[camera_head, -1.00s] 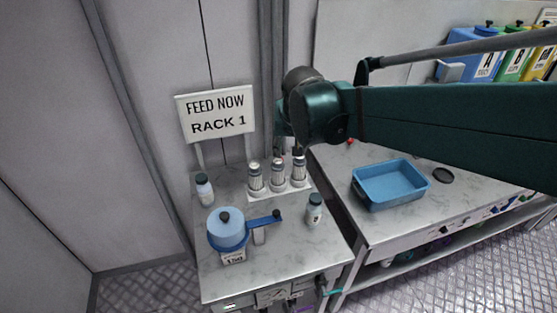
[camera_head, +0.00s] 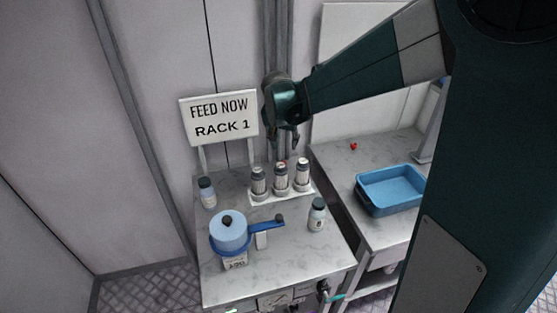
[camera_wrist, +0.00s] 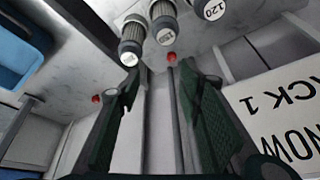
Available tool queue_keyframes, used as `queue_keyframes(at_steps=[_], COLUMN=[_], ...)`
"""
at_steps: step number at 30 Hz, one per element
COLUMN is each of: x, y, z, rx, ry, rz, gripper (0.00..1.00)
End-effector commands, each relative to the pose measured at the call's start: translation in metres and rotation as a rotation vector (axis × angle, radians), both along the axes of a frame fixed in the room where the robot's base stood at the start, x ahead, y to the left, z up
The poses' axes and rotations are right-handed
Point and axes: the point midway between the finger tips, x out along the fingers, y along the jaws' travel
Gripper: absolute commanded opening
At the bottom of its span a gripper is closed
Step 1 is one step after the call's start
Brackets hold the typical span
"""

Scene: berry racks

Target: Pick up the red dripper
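Two small red things show; each is too small for me to tell which is the dripper. One (camera_head: 283,162) is just behind the three grey-and-white bottles, partly hidden by them. In the wrist view it (camera_wrist: 171,57) lies just beyond my fingertips, between them in the picture. The other (camera_head: 353,146) lies on the right-hand table and also shows at the left of the wrist view (camera_wrist: 96,98). My gripper (camera_head: 285,146) points down above and behind the bottles. In the wrist view its green-padded fingers (camera_wrist: 160,76) are apart with nothing between them.
Three bottles (camera_head: 281,180) stand in a row on a white base, close to my gripper. The "FEED NOW RACK 1" sign (camera_head: 220,118) stands left of it. A blue pot (camera_head: 229,236) and small bottles share the table. A blue tray (camera_head: 385,190) is on the right table.

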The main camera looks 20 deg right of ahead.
Motion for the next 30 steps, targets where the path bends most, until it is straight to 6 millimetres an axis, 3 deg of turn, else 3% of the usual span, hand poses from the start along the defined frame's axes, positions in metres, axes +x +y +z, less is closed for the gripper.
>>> queue_keyframes(at_steps=[18,30], x=[0.089,0.127], y=[-0.011,-0.017], z=[-0.094,-0.155], rx=[-0.004,-0.011], ry=[0.028,0.038], rz=[-0.176,-0.273], gripper=[0.36,0.36])
